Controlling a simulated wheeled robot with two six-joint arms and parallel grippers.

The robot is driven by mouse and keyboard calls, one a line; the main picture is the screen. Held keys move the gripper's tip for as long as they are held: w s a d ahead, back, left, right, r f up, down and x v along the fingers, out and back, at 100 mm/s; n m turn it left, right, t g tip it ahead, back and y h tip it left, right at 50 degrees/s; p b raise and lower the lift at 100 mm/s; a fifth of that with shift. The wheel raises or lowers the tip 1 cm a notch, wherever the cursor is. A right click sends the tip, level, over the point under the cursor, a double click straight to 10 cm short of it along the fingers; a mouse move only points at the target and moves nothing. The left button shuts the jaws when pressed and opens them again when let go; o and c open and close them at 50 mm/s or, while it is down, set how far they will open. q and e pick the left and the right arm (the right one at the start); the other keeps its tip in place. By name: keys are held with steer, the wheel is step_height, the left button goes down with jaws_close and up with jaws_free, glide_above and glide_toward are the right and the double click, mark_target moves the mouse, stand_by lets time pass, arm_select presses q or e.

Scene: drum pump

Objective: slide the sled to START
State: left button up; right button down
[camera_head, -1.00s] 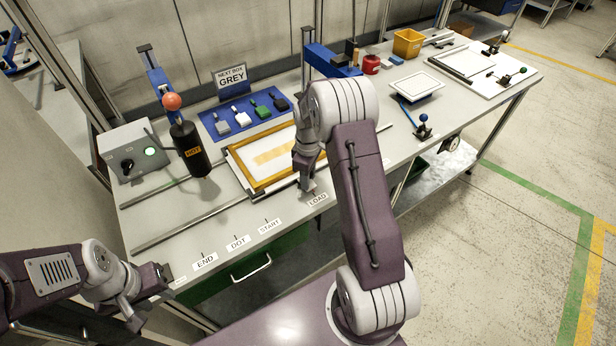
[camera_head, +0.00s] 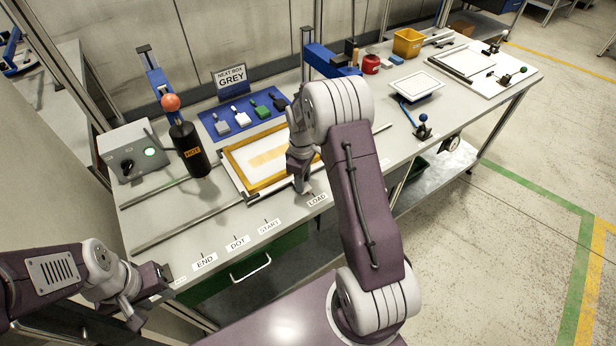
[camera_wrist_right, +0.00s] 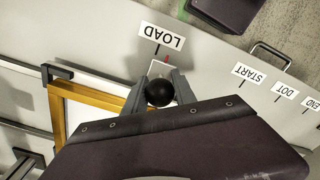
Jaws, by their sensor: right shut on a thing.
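The sled is a white plate (camera_head: 229,168) on rails, carrying a yellow wooden frame (camera_head: 236,174). It stands behind the LOAD label (camera_head: 317,200), to the right of the START label (camera_head: 269,227). My right gripper (camera_head: 304,186) is at the sled's front right side. In the right wrist view its fingers (camera_wrist_right: 159,92) are shut on a black ball knob (camera_wrist_right: 159,93). The LOAD label lies just beyond the knob there, and START is off to the right. My left gripper (camera_head: 137,308) hangs at the front left, away from the sled; its finger opening is unclear.
A black HOT cylinder (camera_head: 190,150) with an orange ball stands left of the sled over the rails. A grey control box (camera_head: 134,152) is at far left. A blue mat (camera_head: 240,117) with several coloured blocks lies behind. The front rail (camera_head: 190,222) is clear toward END.

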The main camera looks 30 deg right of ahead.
steer(key=a, duration=0.5)
steer(key=a+p, duration=0.1)
steer(key=a, duration=0.4)
steer(key=s+a, duration=0.1)
steer(key=a, duration=0.4)
steer(key=shift+a+p, duration=0.15)
steer(key=shift+p, duration=0.2)
steer(key=c, duration=1)
jaws_free()
steer(key=shift+s, duration=0.1)
steer(key=shift+c, duration=0.2)
step_height(320, 180, up, 9)
steer(key=shift+r, duration=0.1)
